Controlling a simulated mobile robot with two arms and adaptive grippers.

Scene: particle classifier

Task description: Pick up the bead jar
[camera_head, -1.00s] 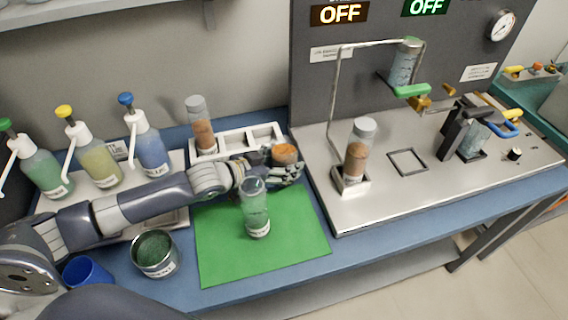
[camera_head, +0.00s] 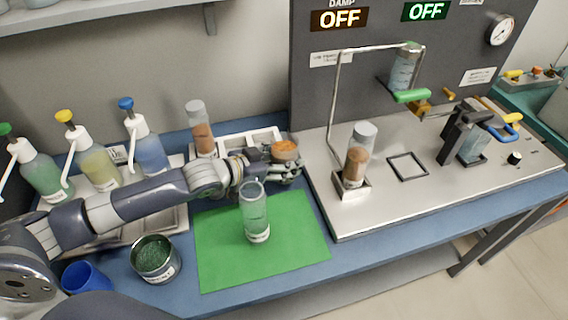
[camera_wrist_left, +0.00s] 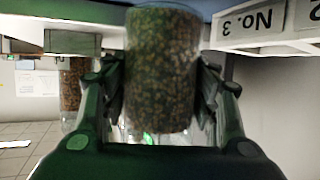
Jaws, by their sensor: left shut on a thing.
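My left gripper (camera_wrist_left: 162,100) is shut on the bead jar (camera_wrist_left: 163,65), a clear jar full of mixed brown and dark beads. One finger presses on each side of it. In the head view the bead jar (camera_head: 285,150) shows orange-brown beads at its top, at the right end of the white rack (camera_head: 235,141). My left gripper (camera_head: 284,172) is in front of it and hides its lower part. I cannot tell whether the jar's base is clear of the rack. My right gripper is not in view.
A clear jar (camera_head: 255,212) stands on the green mat (camera_head: 215,245) just in front of my left gripper. Another bead jar (camera_head: 202,138) stands at the rack's left end. A third (camera_head: 355,165) sits in a holder on the steel station (camera_head: 400,195). Pump bottles (camera_head: 148,150) stand at left.

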